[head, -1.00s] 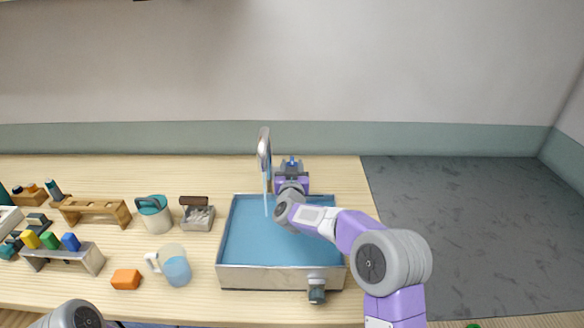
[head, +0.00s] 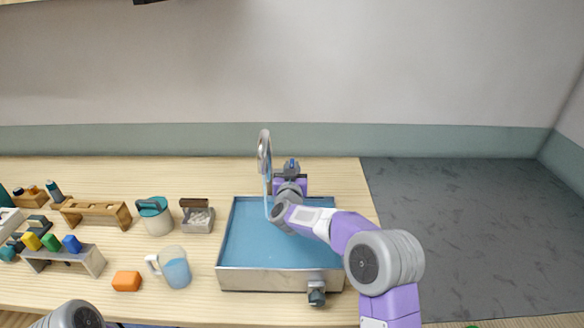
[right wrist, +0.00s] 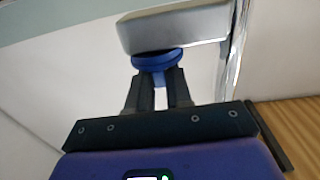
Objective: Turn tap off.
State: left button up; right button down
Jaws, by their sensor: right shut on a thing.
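The chrome tap (head: 264,148) stands behind the blue sink basin (head: 250,240). A thin pale-blue stream runs from its spout down into the basin. My right gripper (head: 291,168) is just right of the tap, behind the basin, with its arm reaching over the basin. In the right wrist view, my right gripper's fingers (right wrist: 160,88) are shut on a blue round tap knob (right wrist: 158,60) under a grey block. The tap's chrome post (right wrist: 232,60) rises to its right. In the head view the knob is mostly hidden by the gripper. My left gripper is out of view.
Left of the basin stand a jug (head: 174,267), a lidded pot (head: 154,215), a small metal box (head: 197,218), an orange block (head: 127,281) and wooden racks (head: 95,212). A dark-ended drain fitting (head: 316,292) sticks out at the basin's front.

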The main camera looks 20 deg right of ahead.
jog(key=m+g+h+p, duration=0.1)
jog(key=h+p, duration=0.1)
jog(key=m+g+h+p, duration=0.1)
jog(key=h+p, duration=0.1)
jog(key=a+m+g+h+p, duration=0.1)
jog(key=m+p, duration=0.1)
jog(key=p, duration=0.1)
jog(key=shift+w+r+h, duration=0.25)
jog(key=shift+h, duration=0.15)
jog(key=shift+w+a+f+m+g+h+p, duration=0.1)
jog(key=shift+w+f+m+g+h+p, duration=0.05)
jog(key=shift+m+g+h+p, duration=0.95)
jog(key=shift+w+m+g+h, duration=0.1)
jog(key=shift+m+g+h, duration=0.6)
jog(key=shift+m+g, duration=0.3)
jog(key=shift+m+g+h, duration=0.3)
jog(key=shift+g+h, duration=0.1)
jog(key=shift+g, duration=0.4)
jog(key=c, duration=1.1)
grip_release()
jog(key=shift+a, duration=0.1)
jog(key=shift+v, duration=3.7)
